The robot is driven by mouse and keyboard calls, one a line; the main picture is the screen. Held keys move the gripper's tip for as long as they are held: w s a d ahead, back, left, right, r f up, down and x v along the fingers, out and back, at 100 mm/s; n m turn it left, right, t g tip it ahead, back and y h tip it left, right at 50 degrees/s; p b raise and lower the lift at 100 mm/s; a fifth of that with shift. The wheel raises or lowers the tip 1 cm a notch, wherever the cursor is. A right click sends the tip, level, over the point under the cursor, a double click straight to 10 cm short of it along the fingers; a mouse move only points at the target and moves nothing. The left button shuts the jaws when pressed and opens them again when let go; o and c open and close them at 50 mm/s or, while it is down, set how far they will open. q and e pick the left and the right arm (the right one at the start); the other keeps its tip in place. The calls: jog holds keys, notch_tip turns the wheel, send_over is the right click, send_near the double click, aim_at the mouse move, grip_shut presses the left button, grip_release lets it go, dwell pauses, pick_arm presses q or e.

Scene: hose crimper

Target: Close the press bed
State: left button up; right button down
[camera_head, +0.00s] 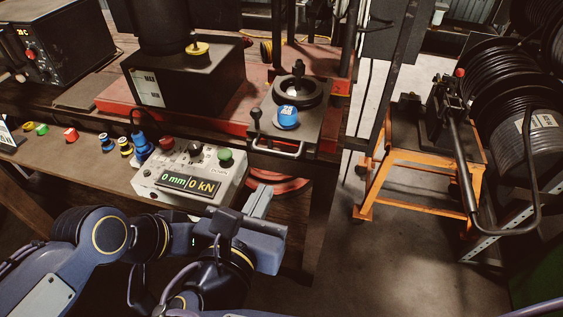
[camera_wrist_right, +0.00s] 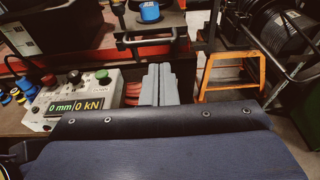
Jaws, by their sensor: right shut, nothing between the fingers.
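The press bed (camera_head: 312,132) is a dark plate at the front right of the red press base, jutting out toward me. It carries a round black die (camera_head: 297,92) and a blue-topped round part (camera_head: 288,117). A metal bar handle (camera_head: 278,152) runs along its front edge; the handle also shows at the top of the wrist view (camera_wrist_right: 150,38). My right gripper (camera_head: 260,200) is shut and empty, in front of and below the handle, apart from it. Its grey fingers are together in the wrist view (camera_wrist_right: 158,82). My left gripper is not visible.
A control box (camera_head: 190,180) reading 0 mm and 0 kN stands left of my right gripper. A black lever knob (camera_head: 254,114) rises at the bed's left side. An orange stand (camera_head: 415,205) and hose reels (camera_head: 500,85) are at the right. Floor between is clear.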

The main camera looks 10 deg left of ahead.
aim_at(305, 92)
jog(key=x, duration=0.9)
jog(key=shift+w+p, duration=0.1)
jog(key=shift+p, duration=0.25)
jog(key=r+x, duration=0.1)
jog(key=x, duration=0.7)
jog(key=r+x, duration=0.2)
jog(key=x, duration=0.6)
jog(key=w+r+x, duration=0.1)
jog(key=r+x, duration=0.1)
jog(key=x, duration=0.5)
jog(key=shift+w+a+f, duration=0.1)
jog(key=shift+w+f, duration=0.1)
jog(key=shift+w, duration=0.2)
jog(key=shift+r, duration=0.15)
jog(key=shift+w+r, duration=0.1)
